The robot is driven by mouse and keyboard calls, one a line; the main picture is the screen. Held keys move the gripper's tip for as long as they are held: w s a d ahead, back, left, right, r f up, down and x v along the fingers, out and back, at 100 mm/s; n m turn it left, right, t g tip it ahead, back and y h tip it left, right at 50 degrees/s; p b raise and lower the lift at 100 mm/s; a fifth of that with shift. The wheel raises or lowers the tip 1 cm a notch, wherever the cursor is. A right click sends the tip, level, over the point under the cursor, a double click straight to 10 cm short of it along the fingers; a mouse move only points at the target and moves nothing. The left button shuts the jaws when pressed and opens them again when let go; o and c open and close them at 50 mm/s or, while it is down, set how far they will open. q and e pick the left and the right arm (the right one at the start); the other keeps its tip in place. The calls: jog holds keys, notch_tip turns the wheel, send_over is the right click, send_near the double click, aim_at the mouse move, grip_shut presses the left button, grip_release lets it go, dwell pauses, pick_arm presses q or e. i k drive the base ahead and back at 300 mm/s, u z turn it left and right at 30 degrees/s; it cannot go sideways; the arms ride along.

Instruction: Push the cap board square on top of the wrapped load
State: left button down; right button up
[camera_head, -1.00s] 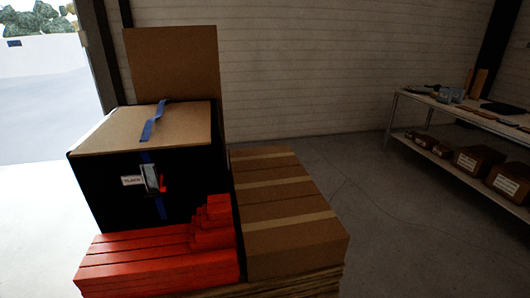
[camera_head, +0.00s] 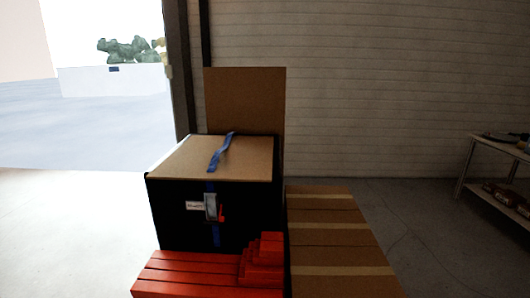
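A flat tan board (camera_head: 200,160), which looks like the cap board, lies on top of a dark load (camera_head: 175,208) in the middle of the head view. A thin dark border shows at its back and right edges; I cannot tell whether it sits exactly square. A loose-looking blue strap (camera_head: 221,150) crosses the board top. More blue strap, a white label and a buckle (camera_head: 211,207) with a red part are on the load's front. Neither of my grippers is in view.
A tall brown panel (camera_head: 245,100) stands behind the load. Taped cartons (camera_head: 335,235) stand right of it, and stacked red pieces (camera_head: 205,278) sit in front. A shelf table (camera_head: 478,165) is at far right. Open floor lies left (camera_head: 70,235), by the bright doorway.

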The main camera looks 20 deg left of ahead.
aim_at(246, 158)
jog(key=u, duration=0.7)
jog(key=i, duration=1.45)
jog(key=z, duration=0.35)
